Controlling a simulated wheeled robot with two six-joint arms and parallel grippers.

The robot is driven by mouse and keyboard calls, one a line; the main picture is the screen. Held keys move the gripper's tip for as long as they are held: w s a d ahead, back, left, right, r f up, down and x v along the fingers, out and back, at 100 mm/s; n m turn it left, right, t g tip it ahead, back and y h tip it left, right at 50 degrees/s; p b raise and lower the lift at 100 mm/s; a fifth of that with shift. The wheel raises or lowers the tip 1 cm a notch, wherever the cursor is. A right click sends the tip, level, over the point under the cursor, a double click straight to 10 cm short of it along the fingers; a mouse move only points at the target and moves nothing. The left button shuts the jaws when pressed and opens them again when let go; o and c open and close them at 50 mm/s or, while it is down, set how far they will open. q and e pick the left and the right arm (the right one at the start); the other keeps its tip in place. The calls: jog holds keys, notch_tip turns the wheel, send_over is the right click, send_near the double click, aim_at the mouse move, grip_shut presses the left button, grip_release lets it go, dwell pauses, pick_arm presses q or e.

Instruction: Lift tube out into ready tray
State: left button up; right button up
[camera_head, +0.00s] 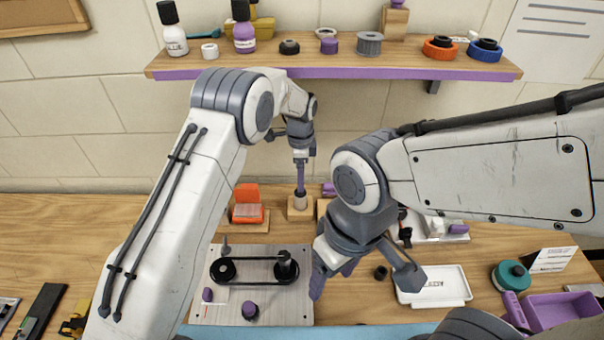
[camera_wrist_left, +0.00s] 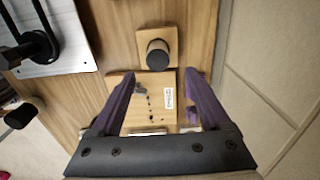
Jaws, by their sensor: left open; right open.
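A short pale cylinder with a dark top (camera_head: 300,202), perhaps the tube, stands upright in a small wooden block (camera_head: 294,213). In the left wrist view its dark top (camera_wrist_left: 158,52) lies just beyond my fingertips. My left gripper (camera_head: 301,187) is open over the block; the wrist view shows its purple fingers (camera_wrist_left: 159,75) apart with nothing held. A white tray with small lettering (camera_head: 436,287), perhaps the ready tray, lies empty at right. My right gripper (camera_head: 362,284) is open and empty, left of that tray.
A metal plate with a belt and pulleys (camera_head: 252,285) lies front left. An orange item (camera_head: 248,207) sits left of the wooden block. A wooden board with a label (camera_wrist_left: 140,105) lies beside it. A shelf (camera_head: 335,72) overhangs behind. A purple bin (camera_head: 560,310) stands front right.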

aim_at(300, 194)
pick_arm(q)
notch_tip(300, 194, down, 7)
jog(key=b, duration=0.3)
jog(key=shift+s+a+r+b, duration=0.1)
jog(key=shift+r+b, duration=0.05)
jog(key=shift+b, duration=0.25)
jog(key=shift+f+b, duration=0.35)
jog(key=shift+f, duration=0.4)
grip_shut()
jog(key=shift+r, duration=0.1)
